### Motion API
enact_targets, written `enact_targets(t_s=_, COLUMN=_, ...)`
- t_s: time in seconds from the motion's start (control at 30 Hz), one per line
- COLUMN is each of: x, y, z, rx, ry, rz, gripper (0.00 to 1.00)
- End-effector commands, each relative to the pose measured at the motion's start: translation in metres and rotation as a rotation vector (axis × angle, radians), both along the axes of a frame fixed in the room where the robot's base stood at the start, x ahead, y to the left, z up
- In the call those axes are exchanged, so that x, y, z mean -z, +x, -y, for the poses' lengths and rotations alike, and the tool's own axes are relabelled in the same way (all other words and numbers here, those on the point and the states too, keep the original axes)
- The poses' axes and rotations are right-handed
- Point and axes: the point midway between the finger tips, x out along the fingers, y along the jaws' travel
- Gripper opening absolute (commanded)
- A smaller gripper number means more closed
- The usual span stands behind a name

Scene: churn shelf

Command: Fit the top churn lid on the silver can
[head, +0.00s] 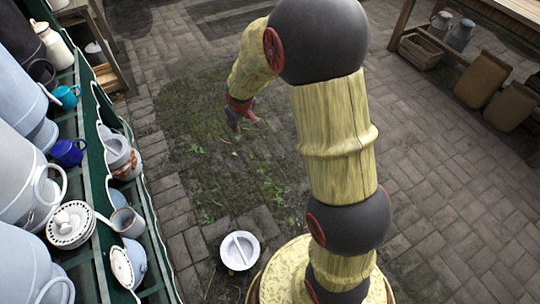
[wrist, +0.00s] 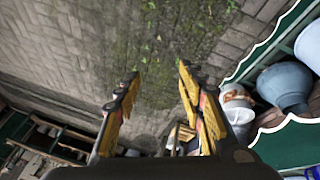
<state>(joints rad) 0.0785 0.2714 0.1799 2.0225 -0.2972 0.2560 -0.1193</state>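My gripper (head: 244,120) hangs over the mossy paving in the head view, to the right of the shelf. In the wrist view its two fingers (wrist: 160,72) stand apart with nothing between them. A stack of round white lids or plates (head: 72,224) with dark spots sits on the shelf at left. A round white lid with a bar handle (head: 239,250) lies low, beside my base. Several silver-grey cans (head: 25,190) stand at the left edge, partly cut off. A grey can (head: 119,156) stands on the lower shelf. I cannot tell which one is the silver can.
The green shelf (head: 98,205) runs along the left, crowded with a blue mug (head: 68,152), a teal mug (head: 66,96) and other vessels. The paving (head: 440,190) between is clear.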

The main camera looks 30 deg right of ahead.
Motion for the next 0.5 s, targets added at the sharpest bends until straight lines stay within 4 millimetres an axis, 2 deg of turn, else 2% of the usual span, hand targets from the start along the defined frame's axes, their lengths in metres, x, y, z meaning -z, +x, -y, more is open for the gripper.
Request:
enact_targets(t_s=0.03, x=-0.028, y=-0.011, z=-0.002, rx=0.017, ry=0.004, rz=0.016, gripper=0.40)
enact_targets(t_s=0.2, x=-0.098, y=-0.058, z=-0.011, rx=0.082, ry=0.028, rz=0.036, gripper=0.40)
enact_targets(t_s=0.4, x=-0.162, y=-0.125, z=-0.024, rx=0.148, ry=0.072, rz=0.060, gripper=0.40)
enact_targets(t_s=0.5, x=-0.186, y=-0.162, z=-0.031, rx=0.177, ry=0.099, rz=0.070, gripper=0.40)
